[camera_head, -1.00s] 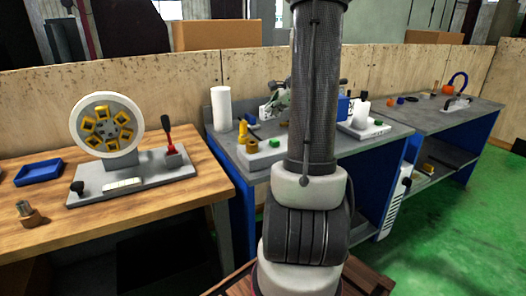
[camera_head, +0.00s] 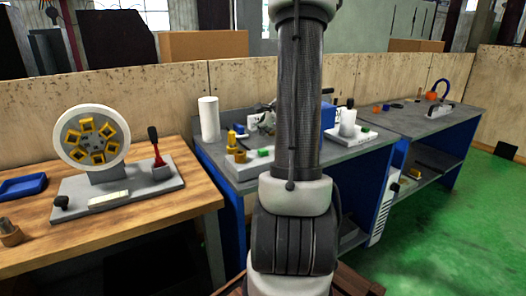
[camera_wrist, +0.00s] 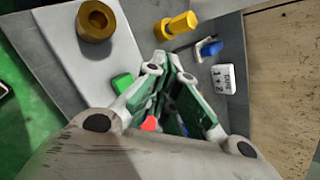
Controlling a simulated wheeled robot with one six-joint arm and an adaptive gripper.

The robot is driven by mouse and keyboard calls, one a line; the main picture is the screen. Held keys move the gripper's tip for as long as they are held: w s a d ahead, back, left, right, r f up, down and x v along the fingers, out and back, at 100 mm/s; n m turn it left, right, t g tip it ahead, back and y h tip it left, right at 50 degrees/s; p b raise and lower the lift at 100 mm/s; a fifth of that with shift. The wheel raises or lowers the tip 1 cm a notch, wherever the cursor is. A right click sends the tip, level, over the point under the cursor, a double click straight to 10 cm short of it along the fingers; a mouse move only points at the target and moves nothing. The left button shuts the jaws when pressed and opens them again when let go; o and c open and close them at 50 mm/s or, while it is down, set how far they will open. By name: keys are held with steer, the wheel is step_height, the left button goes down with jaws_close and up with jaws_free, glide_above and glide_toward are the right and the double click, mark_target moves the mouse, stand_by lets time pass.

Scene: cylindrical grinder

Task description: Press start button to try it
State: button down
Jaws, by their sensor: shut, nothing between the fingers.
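A green button (camera_wrist: 122,83) sits on a pale plate (camera_wrist: 88,58) in the wrist view, left of my gripper (camera_wrist: 168,64). A red button (camera_wrist: 150,124) shows partly beside the fingers, nearer the wrist. My gripper is shut and empty, its fingers in front of the plate's edge; whether they touch anything is unclear. In the head view a green button (camera_head: 264,153) shows on the middle bench, just left of my arm. My gripper is not visible there. I cannot tell for sure which button is start.
In the wrist view a brass ring (camera_wrist: 97,20), yellow pin (camera_wrist: 176,25), blue-handled piece (camera_wrist: 210,48) and white lettered block (camera_wrist: 223,79) lie around the fingers. The middle bench (camera_head: 228,172) is crowded. A wooden table (camera_head: 150,215) stands left, another bench (camera_head: 400,122) right. Green floor (camera_head: 445,225) is open at right.

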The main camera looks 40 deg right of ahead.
steer(key=shift+f, duration=2.1)
steer(key=shift+f, duration=0.4)
steer(key=shift+f, duration=0.55)
stand_by(0.5)
steer(key=shift+r, duration=1)
steer(key=shift+r, duration=2.5)
